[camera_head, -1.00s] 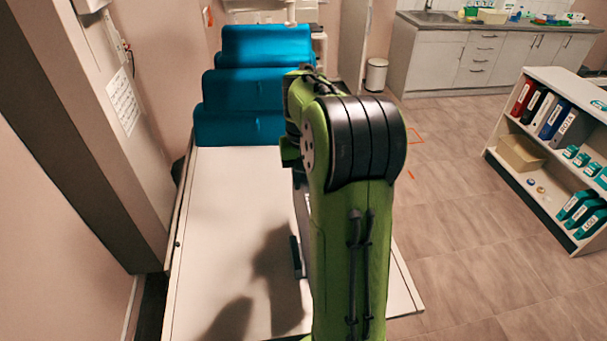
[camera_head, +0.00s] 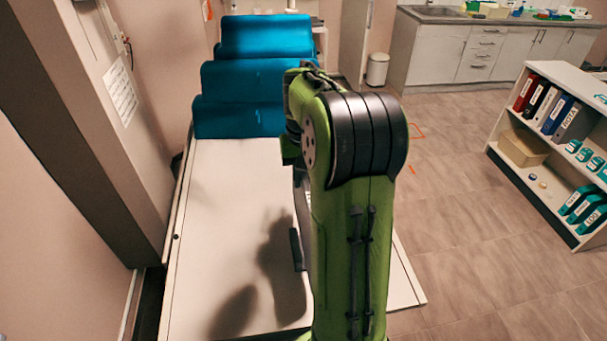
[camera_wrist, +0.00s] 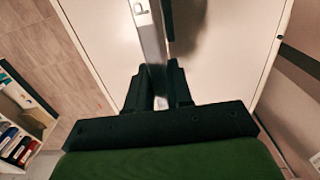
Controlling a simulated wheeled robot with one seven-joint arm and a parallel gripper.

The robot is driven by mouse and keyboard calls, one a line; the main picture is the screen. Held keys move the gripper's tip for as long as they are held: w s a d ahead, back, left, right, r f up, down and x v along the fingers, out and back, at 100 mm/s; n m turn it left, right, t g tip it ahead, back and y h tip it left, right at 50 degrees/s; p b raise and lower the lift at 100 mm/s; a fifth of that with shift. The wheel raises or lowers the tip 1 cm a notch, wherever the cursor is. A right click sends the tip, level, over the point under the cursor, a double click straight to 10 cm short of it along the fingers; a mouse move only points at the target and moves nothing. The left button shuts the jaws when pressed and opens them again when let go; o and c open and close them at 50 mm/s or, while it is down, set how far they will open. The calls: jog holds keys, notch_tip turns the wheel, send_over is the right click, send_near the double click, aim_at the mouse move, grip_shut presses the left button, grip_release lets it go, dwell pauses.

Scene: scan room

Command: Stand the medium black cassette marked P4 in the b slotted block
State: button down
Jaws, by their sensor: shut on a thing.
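The cassette extends out beyond the fingers, above the white table top. In the head view my arm hides the gripper. A small dark narrow piece (camera_head: 296,250) shows just left of my arm, and I cannot tell what it is. I cannot make out the b slotted block in either view.
The white table (camera_head: 215,200) is bare on its left part, with my arm's shadow on it. Blue cushions (camera_head: 240,82) stand at its far end. A wall column is close on the left. A shelf with binders (camera_head: 545,150) stands right, with open floor between.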

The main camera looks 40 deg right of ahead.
dwell(0.4)
jog(key=shift+f+b, duration=1.85)
jog(key=shift+f, duration=0.7)
jog(key=c, duration=0.9)
grip_release()
jog(key=shift+c, duration=0.2)
notch_tip(320, 180, up, 16)
jog(key=p, duration=0.3)
jog(key=shift+f, duration=0.1)
